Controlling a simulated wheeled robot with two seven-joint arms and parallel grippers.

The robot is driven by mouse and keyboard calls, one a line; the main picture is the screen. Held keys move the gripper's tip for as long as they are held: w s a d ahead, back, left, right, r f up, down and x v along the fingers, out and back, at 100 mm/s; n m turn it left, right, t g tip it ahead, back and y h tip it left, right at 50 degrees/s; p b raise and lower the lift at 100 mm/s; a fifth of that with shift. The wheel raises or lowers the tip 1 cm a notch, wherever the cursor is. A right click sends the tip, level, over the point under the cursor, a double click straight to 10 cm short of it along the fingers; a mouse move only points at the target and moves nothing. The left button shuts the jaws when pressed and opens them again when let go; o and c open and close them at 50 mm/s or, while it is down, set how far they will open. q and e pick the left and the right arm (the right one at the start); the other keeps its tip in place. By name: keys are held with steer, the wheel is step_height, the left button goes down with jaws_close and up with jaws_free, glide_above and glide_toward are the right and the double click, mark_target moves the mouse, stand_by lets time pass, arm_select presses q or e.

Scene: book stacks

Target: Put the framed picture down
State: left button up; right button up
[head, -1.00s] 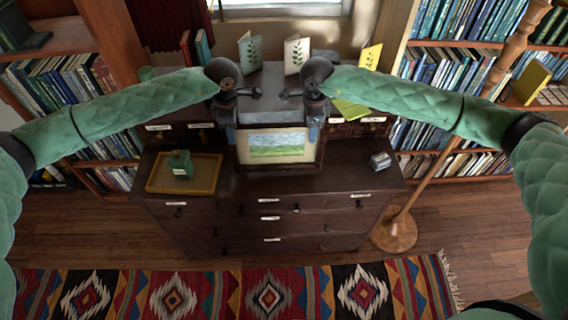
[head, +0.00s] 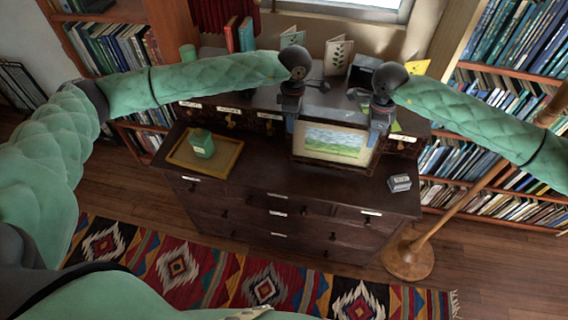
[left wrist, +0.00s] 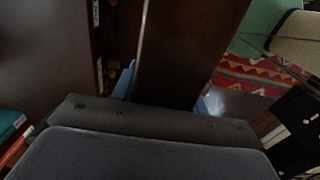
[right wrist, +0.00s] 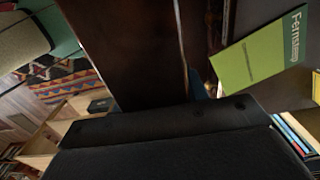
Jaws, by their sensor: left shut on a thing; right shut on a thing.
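The framed picture (head: 333,143), a green and blue landscape in a dark frame, stands upright at the dark wooden cabinet (head: 255,190), in front of its small upper drawers. My left gripper (head: 290,122) is shut on the frame's left side, and my right gripper (head: 378,136) is shut on its right side. In the left wrist view the dark frame side (left wrist: 185,50) runs between the fingers. The right wrist view shows the other frame side (right wrist: 130,50) in the same way. I cannot tell whether the frame's bottom edge touches the cabinet's top.
A small grey box (head: 399,183) lies to the right. Cards (head: 338,55) stand on the upper shelf behind. A wooden stand (head: 410,255) is on the floor at the right.

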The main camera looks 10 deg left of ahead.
arm_select(q)
steer(key=shift+w+f, duration=0.1)
arm_select(e)
steer(key=shift+d+f, duration=0.1)
steer(key=shift+f, duration=0.05)
